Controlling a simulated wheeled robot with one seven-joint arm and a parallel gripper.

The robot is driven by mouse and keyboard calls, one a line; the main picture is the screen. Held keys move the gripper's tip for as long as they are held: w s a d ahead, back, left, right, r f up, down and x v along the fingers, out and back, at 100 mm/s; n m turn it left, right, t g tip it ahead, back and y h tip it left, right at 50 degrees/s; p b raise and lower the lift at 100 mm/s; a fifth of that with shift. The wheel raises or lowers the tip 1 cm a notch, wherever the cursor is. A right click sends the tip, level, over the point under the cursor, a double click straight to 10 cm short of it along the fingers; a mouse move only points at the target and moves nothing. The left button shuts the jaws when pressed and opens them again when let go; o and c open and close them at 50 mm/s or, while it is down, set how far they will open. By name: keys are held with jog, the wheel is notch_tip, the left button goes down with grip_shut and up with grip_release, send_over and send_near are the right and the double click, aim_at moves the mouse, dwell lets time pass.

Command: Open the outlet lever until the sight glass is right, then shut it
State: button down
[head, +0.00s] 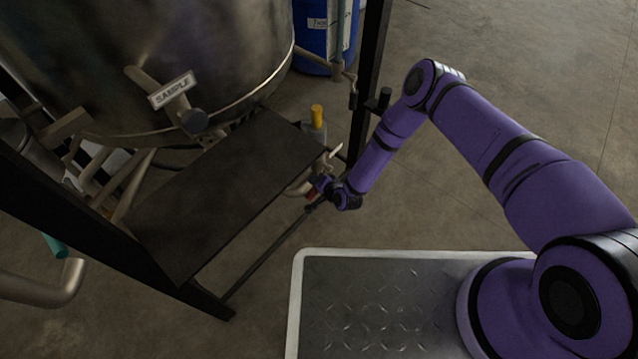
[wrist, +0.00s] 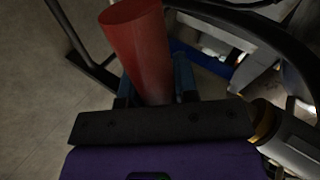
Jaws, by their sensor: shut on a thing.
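A red lever grip (wrist: 140,45) fills the space between the two fingers of my gripper (wrist: 154,82) in the wrist view, and the fingers are shut on it. In the head view my gripper (head: 322,187) is at the pipework beside the right end of a dark shelf, with a little of the red grip (head: 311,196) showing. The lever's pivot and the angle of its valve are mostly hidden by my gripper. I cannot pick out a sight glass or a liquid level in either view.
A large metal vessel (head: 150,60) with a SAMPLE tag (head: 172,91) stands above the dark shelf (head: 220,190). A yellow-topped fitting (head: 317,116) is behind the shelf. A black frame post (head: 369,80) rises close to my forearm. A blue drum (head: 318,35) stands behind. Floor is clear at right.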

jog(key=shift+s+a+r+m+g+y, duration=0.15)
jog(key=shift+r+m+g+y, duration=0.1)
jog(key=shift+r+m+g, duration=0.2)
jog(key=shift+s+r+m+g+y, duration=0.1)
jog(key=shift+r+m+g+y, duration=0.15)
jog(key=shift+r+m+g, duration=0.2)
jog(key=c, duration=0.9)
grip_release()
jog(key=shift+o, duration=0.2)
jog(key=shift+r, duration=0.1)
jog(key=v, duration=1)
jog(key=shift+s+d, duration=0.2)
jog(key=shift+d, duration=0.1)
jog(key=shift+r, duration=0.15)
